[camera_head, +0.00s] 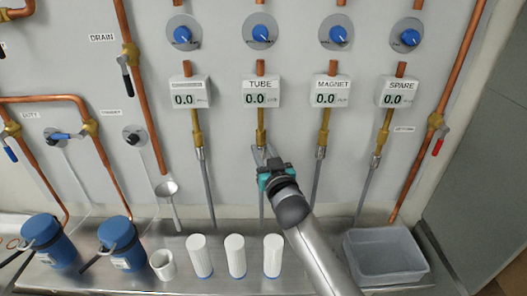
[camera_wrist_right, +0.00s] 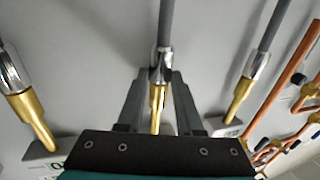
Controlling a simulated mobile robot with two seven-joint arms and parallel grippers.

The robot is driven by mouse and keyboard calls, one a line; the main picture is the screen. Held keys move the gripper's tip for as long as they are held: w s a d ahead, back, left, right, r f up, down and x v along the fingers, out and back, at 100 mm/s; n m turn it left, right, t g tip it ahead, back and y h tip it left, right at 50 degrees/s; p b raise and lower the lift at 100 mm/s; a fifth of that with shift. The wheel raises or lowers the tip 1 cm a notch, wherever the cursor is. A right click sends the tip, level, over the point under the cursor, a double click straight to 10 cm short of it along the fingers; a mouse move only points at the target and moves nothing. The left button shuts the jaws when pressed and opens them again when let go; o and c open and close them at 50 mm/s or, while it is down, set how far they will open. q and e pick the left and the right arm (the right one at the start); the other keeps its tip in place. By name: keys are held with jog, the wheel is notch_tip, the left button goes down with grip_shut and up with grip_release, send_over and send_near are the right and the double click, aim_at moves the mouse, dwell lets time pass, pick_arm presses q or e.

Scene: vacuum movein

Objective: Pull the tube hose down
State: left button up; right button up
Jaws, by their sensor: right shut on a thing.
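The tube hose (camera_head: 262,205) is a thin grey hose hanging below the brass fitting under the gauge labelled TUBE (camera_head: 261,92). My right gripper (camera_head: 263,152) reaches up to the top of this hose, just below the brass fitting (camera_head: 261,122). In the right wrist view the gripper (camera_wrist_right: 160,75) is shut on the silver end of the tube hose (camera_wrist_right: 166,25), with brass (camera_wrist_right: 157,100) visible between the fingers. The hose end appears to be still against the fitting. My left gripper is not in view.
Below, white cylinders (camera_head: 236,256), blue vessels (camera_head: 121,242) and a grey bin (camera_head: 386,254) stand on the metal bench. Copper pipes (camera_head: 436,120) run along the wall.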

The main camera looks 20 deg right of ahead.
grip_shut()
dwell(0.7)
notch_tip(320, 180, down, 4)
jog(key=b, duration=0.3)
jog(key=shift+f, duration=0.15)
jog(key=o, duration=0.6)
grip_release()
jog(key=shift+c, duration=0.2)
jog(key=o, duration=0.4)
jog(key=shift+c, duration=0.2)
